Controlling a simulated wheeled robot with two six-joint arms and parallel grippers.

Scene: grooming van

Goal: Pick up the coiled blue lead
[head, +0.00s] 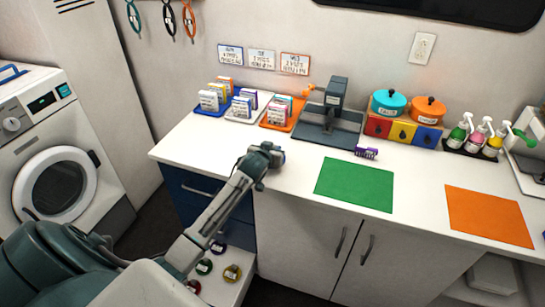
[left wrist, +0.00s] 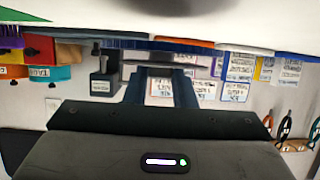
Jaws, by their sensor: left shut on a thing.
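My left gripper (head: 270,156) is above the front edge of the white counter, its arm reaching in from the lower left. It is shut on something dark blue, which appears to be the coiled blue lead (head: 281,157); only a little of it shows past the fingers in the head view. In the left wrist view a dark blue ribbed band (left wrist: 125,44) runs across beyond the fingers (left wrist: 160,72); its coil shape is hard to make out. My right gripper is not in view.
Several coloured round coils (head: 232,273) lie in the open low drawer. The white counter (head: 205,150) bears card trays, a dark grey stand (head: 335,95), a purple brush (head: 366,153), a green mat (head: 355,185) and an orange mat (head: 488,215). Loops (head: 188,20) hang on the wall.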

